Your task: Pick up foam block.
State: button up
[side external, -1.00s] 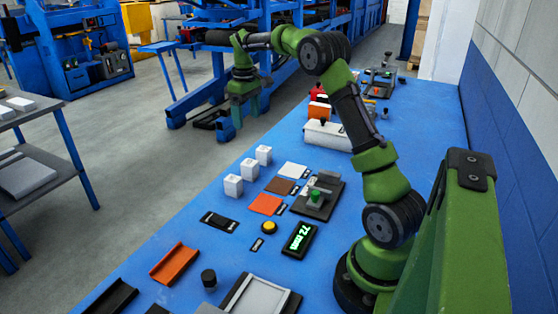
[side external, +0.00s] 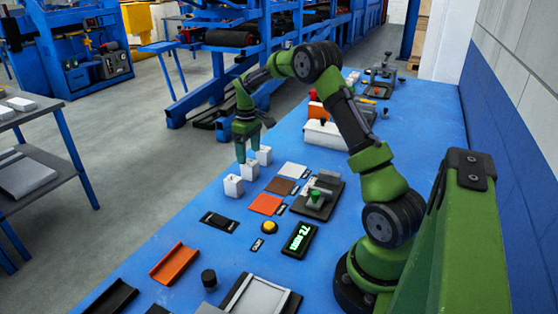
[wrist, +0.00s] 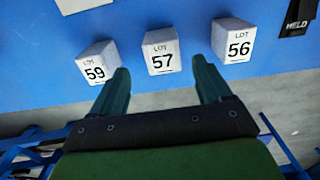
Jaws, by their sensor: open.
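Three white foam blocks stand in a row near the left edge of the blue bench. In the wrist view they are labelled LOT 59 (wrist: 98,63), LOT 57 (wrist: 161,52) and LOT 56 (wrist: 232,41). In the side view the near block (side external: 233,186), middle block (side external: 249,169) and far block (side external: 264,155) stand upright and apart. My green gripper (side external: 245,152) is open and empty above the row, fingers pointing down. In the wrist view its fingertips (wrist: 158,65) straddle the LOT 57 block's sides in the picture. I cannot tell its exact height above the blocks.
White, brown and orange sample tiles (side external: 266,204) lie right of the blocks, with a dark fixture (side external: 318,198) beyond. A yellow button (side external: 269,227) and a lit display (side external: 299,240) are nearer. The bench edge drops off just left of the blocks.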

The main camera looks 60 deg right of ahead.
aim_at(249, 162)
jog(key=f, duration=0.4)
jog(key=shift+s+a+f, duration=0.1)
jog(key=shift+a+f, duration=0.05)
jog(key=shift+a, duration=0.05)
jog(key=shift+c, duration=0.4)
jog(key=c, duration=1.1)
jog(key=shift+o, duration=0.2)
